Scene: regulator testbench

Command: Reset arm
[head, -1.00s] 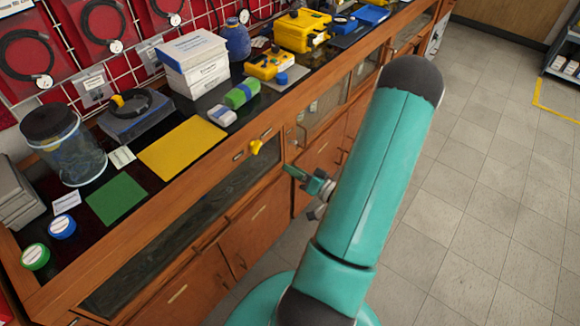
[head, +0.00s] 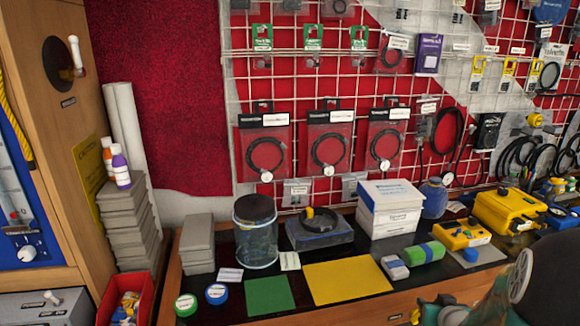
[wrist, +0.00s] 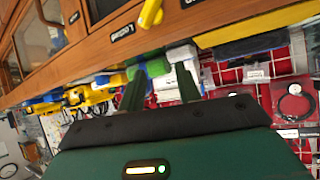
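My gripper (wrist: 160,80) shows in the wrist view with its two dark green fingers apart and nothing visible between them. It faces the wooden bench front, with a yellow knob (wrist: 150,12) on the bench front beyond the fingers. In the head view, part of my teal arm (head: 490,300) shows at the lower right corner, in front of the bench's front edge. Most of the arm is out of frame there.
On the bench are a yellow mat (head: 347,281), a green mat (head: 269,296), a glass jar (head: 256,238), white boxes (head: 390,206) and a yellow device (head: 507,211). A red bin (head: 127,300) and wooden cabinet (head: 40,110) stand left. Packaged cables hang on the wall grid.

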